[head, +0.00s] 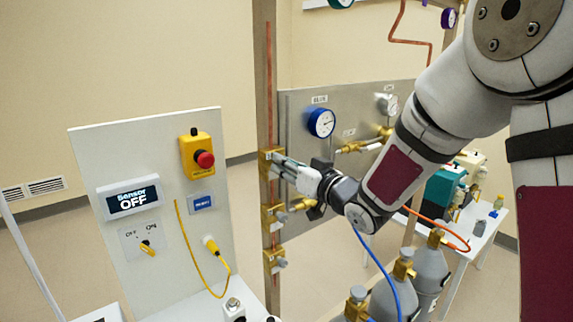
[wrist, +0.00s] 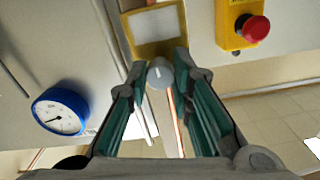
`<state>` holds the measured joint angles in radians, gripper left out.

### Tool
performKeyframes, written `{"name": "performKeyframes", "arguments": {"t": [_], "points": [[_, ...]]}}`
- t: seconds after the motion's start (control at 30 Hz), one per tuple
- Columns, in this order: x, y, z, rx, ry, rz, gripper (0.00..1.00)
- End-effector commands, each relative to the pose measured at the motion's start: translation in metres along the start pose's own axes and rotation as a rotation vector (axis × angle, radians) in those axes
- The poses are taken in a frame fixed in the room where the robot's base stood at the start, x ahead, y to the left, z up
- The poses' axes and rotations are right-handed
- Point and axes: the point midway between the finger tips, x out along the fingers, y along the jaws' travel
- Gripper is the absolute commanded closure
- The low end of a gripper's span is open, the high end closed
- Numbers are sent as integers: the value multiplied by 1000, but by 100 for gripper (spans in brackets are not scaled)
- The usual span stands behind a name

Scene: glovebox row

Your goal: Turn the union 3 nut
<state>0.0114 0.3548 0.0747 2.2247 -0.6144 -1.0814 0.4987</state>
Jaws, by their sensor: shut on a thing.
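Several brass union blocks (head: 274,217) sit one above another on a vertical copper pipe at the middle of the head view. My gripper (head: 279,165) reaches in from the right to the topmost one. In the wrist view, my gripper's fingertips (wrist: 160,68) are closed on a small grey round nut (wrist: 159,76) with a light mark. It sits at the edge of a brass block (wrist: 160,32). My fingers cover much of the nut in the head view. The union number is too small to read, so I cannot tell whether this is union 3.
A blue-rimmed gauge (head: 321,123) is on the metal panel right of the pipe. A white board with a yellow box and red button (head: 204,159), a "Sensor OFF" display (head: 134,200) and a yellow cable stands left. Grey cylinders (head: 432,268) stand below my arm.

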Motion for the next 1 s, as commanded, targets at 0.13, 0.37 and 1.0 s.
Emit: {"name": "performKeyframes", "arguments": {"t": [0.13,0.37,1.0], "points": [[0,0,1,46,-2,0,100],[0,0,1,70,-2,1,100],[0,0,0,69,-1,0,59]]}}
